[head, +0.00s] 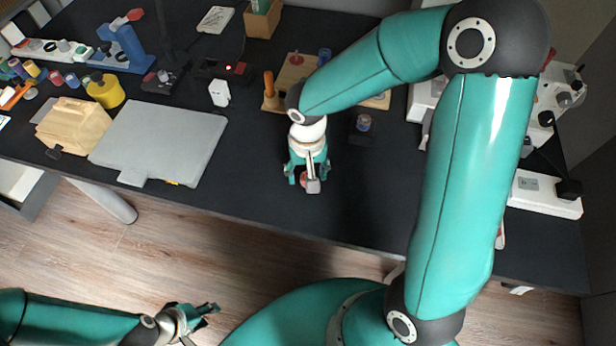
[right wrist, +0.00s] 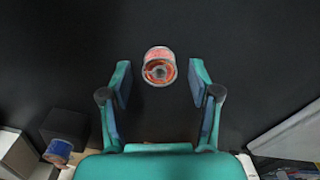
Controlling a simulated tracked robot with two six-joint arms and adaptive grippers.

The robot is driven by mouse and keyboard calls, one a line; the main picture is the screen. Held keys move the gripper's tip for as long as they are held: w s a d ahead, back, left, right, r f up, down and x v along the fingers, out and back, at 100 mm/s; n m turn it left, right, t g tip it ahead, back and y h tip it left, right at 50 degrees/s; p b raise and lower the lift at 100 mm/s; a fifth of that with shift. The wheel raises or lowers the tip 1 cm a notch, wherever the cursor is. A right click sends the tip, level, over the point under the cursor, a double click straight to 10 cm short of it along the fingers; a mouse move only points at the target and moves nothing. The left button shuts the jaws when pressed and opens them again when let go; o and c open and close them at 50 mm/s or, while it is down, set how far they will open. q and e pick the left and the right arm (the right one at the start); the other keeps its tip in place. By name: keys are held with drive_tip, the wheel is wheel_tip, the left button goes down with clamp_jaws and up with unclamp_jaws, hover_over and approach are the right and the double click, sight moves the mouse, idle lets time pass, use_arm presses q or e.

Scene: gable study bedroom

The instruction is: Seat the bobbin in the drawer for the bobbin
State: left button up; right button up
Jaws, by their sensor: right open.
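The bobbin (right wrist: 159,67), clear-rimmed with orange-red winding, rests on the black desk in the right wrist view, one round end facing the camera. It also shows in the head view (head: 305,181), partly hidden by my right gripper (head: 308,176). That gripper is open, its two fingers (right wrist: 160,88) on either side of the bobbin near their tips, with a gap on both sides. My left gripper (head: 200,322) is empty, fingers apart, low over the floor in front of the desk. I cannot surely make out the drawer for the bobbin.
A small black block (head: 358,138) with a round piece by it stands right of my right gripper. A wooden board with pegs (head: 271,103) is behind. A grey flat case (head: 160,140) and tan box (head: 75,127) lie left. The desk's front middle is clear.

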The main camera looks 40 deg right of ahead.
drive_tip(key=shift+c, duration=0.2)
drive_tip(key=c, duration=0.9)
drive_tip(key=shift+r, duration=0.2)
